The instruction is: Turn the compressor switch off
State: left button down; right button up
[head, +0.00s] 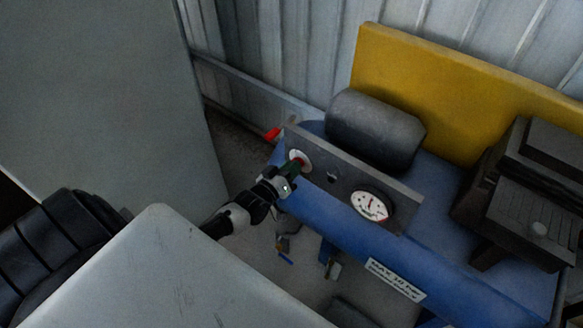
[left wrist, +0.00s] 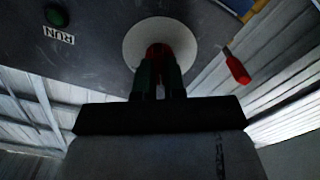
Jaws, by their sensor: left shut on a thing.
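The compressor switch is a red knob (left wrist: 158,52) on a round white plate (head: 301,156), at the left end of the grey panel (head: 338,176) on the blue compressor tank (head: 440,262). The white plate also shows in the left wrist view (left wrist: 138,45). My left gripper (head: 294,169) is at the knob, its two dark green fingers (left wrist: 157,75) shut on it from the front. The fingers hide much of the knob, and I cannot tell which way it is turned. My right gripper is in neither view.
A round gauge (head: 370,205) is right of the switch. A green lamp (left wrist: 56,15) sits near a RUN label (left wrist: 59,35). A red handle (head: 272,134) sticks out past the panel's left end. A light grey flat surface (head: 190,270) fills the lower left foreground.

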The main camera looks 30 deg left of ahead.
pick_arm(q)
jog(key=c, duration=1.2)
grip_release()
jog(key=shift+s, duration=0.1)
jog(key=s, duration=1)
jog(key=shift+s+a+p, duration=0.3)
jog(key=shift+a, duration=0.15)
